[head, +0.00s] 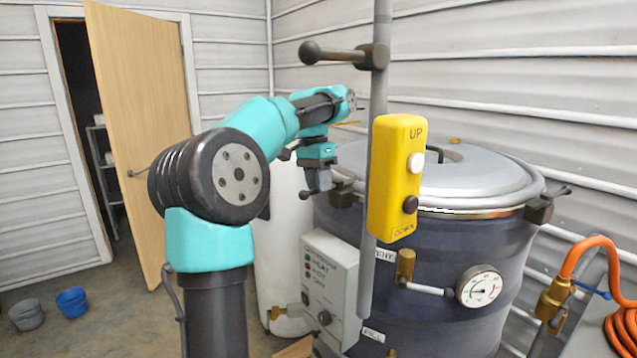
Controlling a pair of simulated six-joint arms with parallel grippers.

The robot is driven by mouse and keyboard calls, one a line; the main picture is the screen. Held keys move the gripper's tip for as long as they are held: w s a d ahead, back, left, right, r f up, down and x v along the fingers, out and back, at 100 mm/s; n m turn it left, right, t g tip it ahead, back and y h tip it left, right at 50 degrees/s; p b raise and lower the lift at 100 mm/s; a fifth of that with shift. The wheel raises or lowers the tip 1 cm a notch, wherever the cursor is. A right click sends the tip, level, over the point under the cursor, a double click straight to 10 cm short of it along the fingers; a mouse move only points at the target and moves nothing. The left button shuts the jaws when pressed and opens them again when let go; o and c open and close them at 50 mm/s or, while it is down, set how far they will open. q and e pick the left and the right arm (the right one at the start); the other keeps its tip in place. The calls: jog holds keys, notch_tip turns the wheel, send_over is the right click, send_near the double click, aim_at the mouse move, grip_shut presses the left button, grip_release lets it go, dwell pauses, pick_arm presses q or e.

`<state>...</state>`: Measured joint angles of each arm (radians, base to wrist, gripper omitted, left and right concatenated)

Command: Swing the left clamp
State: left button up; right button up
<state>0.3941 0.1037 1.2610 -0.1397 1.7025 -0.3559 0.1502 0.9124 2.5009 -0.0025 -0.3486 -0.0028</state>
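The large dark drum (440,285) stands at the right with a grey domed lid (478,175). The left clamp (343,193) is a dark block at the left of the lid's rim, and a dark knob (305,195) shows just left of it. My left gripper (321,182) points down between that block and the knob, right at the clamp's handle. Its fingers overlap the handle, so I cannot tell whether they are closed on it. The right clamp (540,208) sits on the rim's right side, its handle sticking out up and right. My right gripper is not in view.
A grey pole with a dark ball lever (310,53) and a yellow UP/DOWN pendant (396,178) stands in front of the drum. A control box (330,288), gauge (479,287) and orange hose (600,262) are nearby. Two buckets (72,302) sit by the open door (140,110).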

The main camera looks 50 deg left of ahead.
pick_arm(q)
jog(key=shift+o, duration=0.9)
notch_tip(320, 180, up, 7)
jog(key=a, duration=0.1)
jog(key=shift+a+r, duration=0.15)
jog(key=shift+a, duration=0.1)
jog(key=shift+d+f, duration=0.25)
jog(key=shift+f, duration=1)
jog(key=shift+d+f, duration=0.25)
jog(key=shift+f, duration=0.95)
jog(key=shift+d+f, duration=0.25)
jog(key=shift+f, duration=1)
jog(key=shift+r, duration=0.1)
